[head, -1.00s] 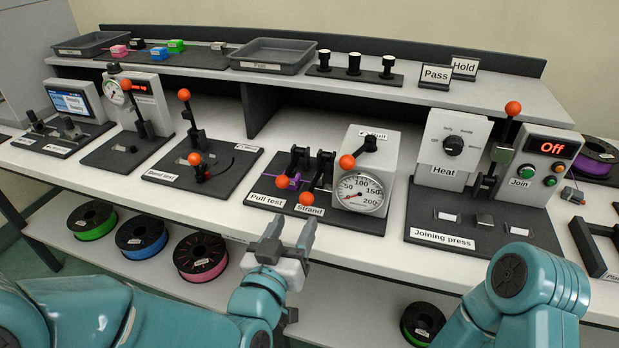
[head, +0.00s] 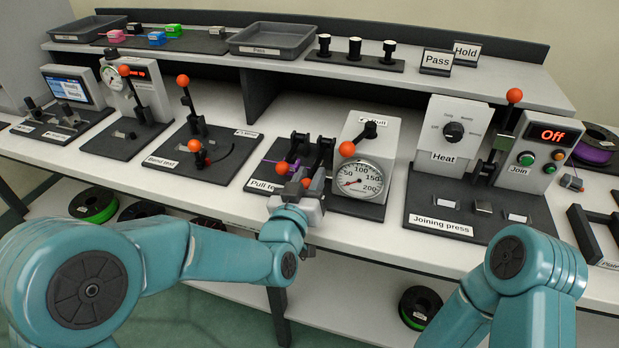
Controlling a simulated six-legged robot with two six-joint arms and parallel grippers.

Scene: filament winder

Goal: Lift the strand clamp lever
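The pull test station (head: 353,206) stands at the middle of the bench with two black clamps. The strand clamp lever is the front one, with an orange ball end (head: 306,182). A second clamp lever with an orange ball (head: 282,168) sits just behind and left of it. A purple strand (head: 268,163) shows at the left clamp. My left gripper (head: 301,187) is at the strand clamp lever, its fingers around or beside the orange ball. Whether they touch it is too small to tell. The gripper hides the Strand label. My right gripper is out of view.
A dial gauge (head: 359,179) with an orange-knobbed pull handle (head: 348,148) stands close right of the clamps. The bend test station (head: 205,155) is to the left, the joining press (head: 470,213) to the right. The bench edge lies below my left gripper.

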